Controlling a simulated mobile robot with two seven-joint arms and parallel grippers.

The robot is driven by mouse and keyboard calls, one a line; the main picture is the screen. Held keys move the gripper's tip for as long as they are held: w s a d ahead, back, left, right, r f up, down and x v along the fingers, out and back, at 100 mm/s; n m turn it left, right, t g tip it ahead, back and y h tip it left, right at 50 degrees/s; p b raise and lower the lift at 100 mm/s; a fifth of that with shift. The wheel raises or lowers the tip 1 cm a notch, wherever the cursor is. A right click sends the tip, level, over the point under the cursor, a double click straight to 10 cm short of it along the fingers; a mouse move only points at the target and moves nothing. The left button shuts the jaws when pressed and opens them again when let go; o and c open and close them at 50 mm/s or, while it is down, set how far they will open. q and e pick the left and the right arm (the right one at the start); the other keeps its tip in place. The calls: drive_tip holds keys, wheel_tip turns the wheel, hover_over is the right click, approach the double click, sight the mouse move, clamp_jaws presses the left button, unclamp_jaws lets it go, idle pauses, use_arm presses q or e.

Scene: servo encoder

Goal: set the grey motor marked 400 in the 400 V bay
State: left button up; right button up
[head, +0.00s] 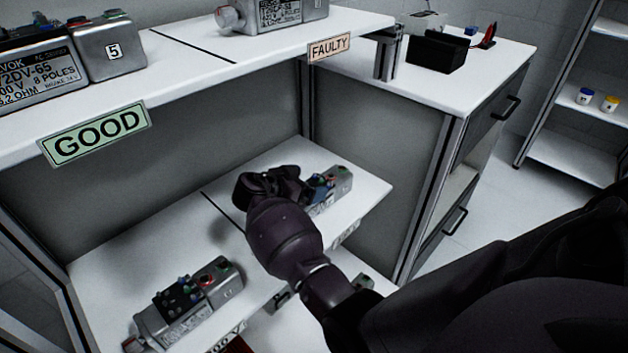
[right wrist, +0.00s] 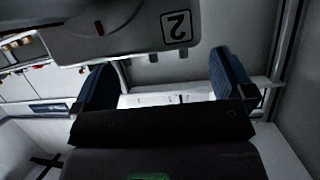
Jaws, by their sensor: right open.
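A grey motor (head: 40,75) sits at the left on the GOOD side of the upper shelf; its plate reads "00 V", first digit cut off, and its end is marked 5. Two more grey motors lie on the lower shelf, one at the left (head: 190,305), one at the right (head: 340,182) partly behind my right gripper (head: 270,180). That gripper is open over the right-hand bay. In the right wrist view, its blue-padded fingers (right wrist: 165,82) are apart with nothing between them, and a grey motor marked 2 (right wrist: 120,30) is close above. No full 400 is readable. My left gripper is out of view.
A motor (head: 270,12) stands on the upper shelf's FAULTY side (head: 329,46). The upper shelf's front edge overhangs the lower shelf (head: 110,265), split by a dark line. A cabinet (head: 470,90) with a black box (head: 437,52) is at right. A red object shows below the lower shelf.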

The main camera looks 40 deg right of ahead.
drive_tip(key=v, duration=0.7)
drive_tip(key=shift+a+r+p, duration=0.25)
drive_tip(key=shift+a+p, duration=0.05)
drive_tip(key=shift+p, duration=0.1)
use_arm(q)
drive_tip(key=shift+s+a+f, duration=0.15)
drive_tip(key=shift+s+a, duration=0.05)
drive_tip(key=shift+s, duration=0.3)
use_arm(e)
drive_tip(key=shift+a+r, duration=0.15)
drive_tip(key=shift+a, duration=0.45)
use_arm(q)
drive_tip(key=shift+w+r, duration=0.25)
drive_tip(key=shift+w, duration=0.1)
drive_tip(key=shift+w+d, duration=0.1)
